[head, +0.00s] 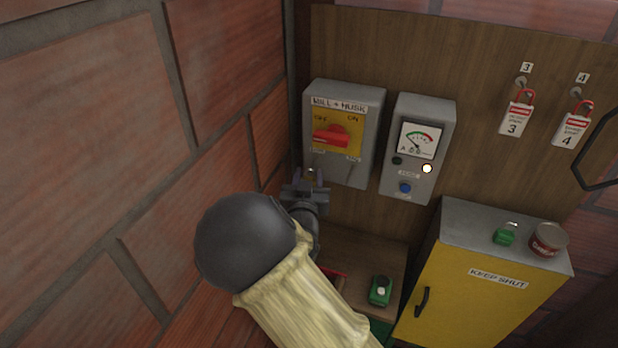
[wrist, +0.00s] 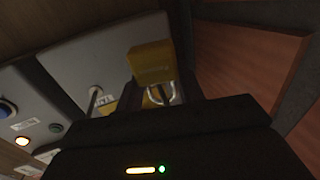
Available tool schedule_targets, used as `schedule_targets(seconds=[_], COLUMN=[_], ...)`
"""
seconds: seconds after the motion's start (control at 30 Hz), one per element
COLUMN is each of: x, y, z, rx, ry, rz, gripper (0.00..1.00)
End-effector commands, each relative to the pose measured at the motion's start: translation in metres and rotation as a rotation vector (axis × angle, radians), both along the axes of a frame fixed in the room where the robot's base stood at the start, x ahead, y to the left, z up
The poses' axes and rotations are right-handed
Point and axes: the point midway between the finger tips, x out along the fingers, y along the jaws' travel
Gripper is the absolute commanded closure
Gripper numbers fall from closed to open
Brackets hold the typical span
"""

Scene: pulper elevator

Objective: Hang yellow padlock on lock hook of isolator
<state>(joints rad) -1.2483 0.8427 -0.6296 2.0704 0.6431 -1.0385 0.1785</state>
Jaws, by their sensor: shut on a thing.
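The isolator (head: 343,130) is a grey wall box labelled "MILL + HUSK", with a yellow plate and a red handle (head: 332,136) lying roughly level between the OFF and ON marks. My gripper (head: 306,188) is just below the box's lower left corner. It is shut on the yellow padlock (wrist: 152,62), whose body and pale shackle (wrist: 160,97) show between the fingers in the wrist view. In the head view the padlock is only a small spot. The grey underside of a box (wrist: 92,65) is close beside it. I cannot clearly make out the lock hook.
A grey meter box (head: 418,150) is right of the isolator. Tags with red padlocks (head: 516,117) hang on the board. A yellow cabinet (head: 480,295) bears a green padlock (head: 505,234) and a tin (head: 548,240). A green padlock (head: 380,291) lies on the wooden shelf. A brick wall (head: 100,150) is close left.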

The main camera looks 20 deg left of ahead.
Motion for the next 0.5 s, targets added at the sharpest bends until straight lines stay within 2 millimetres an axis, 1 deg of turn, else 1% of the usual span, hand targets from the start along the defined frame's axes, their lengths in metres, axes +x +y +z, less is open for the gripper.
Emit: schedule_targets(seconds=[0.13,0.17,0.2,0.27,0.3,0.5], x=[0.0001,0.0001,0.0,0.0,0.0,-0.0001], y=[0.0,0.0,0.0,0.0,0.0,0.0], z=[0.0003,0.0003,0.0003,0.0003,0.0002,-0.0002], rx=[0.0,0.0,0.0,0.0,0.0,0.0], ry=[-0.001,-0.001,-0.001,-0.001,-0.001,0.0], rz=[0.0,0.0,0.0,0.0,0.0,0.0], gripper=[0.87,0.6,0.52,0.41,0.37,0.37])
